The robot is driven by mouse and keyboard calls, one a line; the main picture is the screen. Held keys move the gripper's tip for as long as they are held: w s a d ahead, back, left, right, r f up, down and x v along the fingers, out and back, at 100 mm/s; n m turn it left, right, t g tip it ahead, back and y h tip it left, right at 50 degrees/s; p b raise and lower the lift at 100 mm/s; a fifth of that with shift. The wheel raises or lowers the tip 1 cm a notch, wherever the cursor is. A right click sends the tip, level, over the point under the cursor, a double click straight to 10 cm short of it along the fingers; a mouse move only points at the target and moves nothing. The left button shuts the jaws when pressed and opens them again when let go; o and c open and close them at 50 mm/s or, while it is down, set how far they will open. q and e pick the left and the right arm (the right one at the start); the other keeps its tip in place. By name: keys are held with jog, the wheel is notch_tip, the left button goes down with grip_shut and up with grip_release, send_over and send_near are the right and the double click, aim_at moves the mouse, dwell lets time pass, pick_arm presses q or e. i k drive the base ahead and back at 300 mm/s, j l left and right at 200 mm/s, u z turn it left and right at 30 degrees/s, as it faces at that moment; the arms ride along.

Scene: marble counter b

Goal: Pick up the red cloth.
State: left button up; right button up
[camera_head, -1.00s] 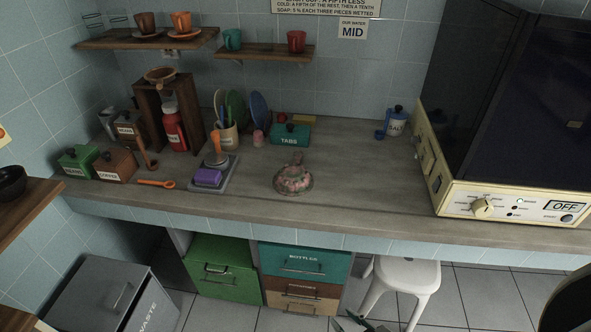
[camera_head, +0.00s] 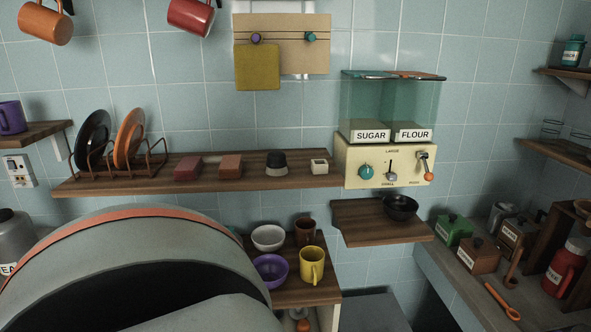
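I see no red cloth in the head view. A mustard-yellow cloth (camera_head: 257,67) hangs at the left part of a beige board (camera_head: 300,28) on the tiled wall, below a purple knob or peg. A dark red block (camera_head: 188,168) and a reddish-brown block (camera_head: 230,166) lie on the long wooden shelf (camera_head: 110,186); neither looks like a cloth. Neither gripper is in view.
A rack (camera_head: 125,158) with two plates stands on the shelf. Bowls and a yellow mug (camera_head: 312,265) stand on a lower shelf. The sugar and flour dispenser (camera_head: 390,165) is at right. A large, close grey shape blocks the lower left.

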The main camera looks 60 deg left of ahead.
aim_at(190, 168)
jog(key=u, duration=2.55)
jog(key=k+u, duration=0.1)
jog(key=u, duration=0.2)
jog(key=k+l+u, duration=0.1)
jog(key=u, duration=0.25)
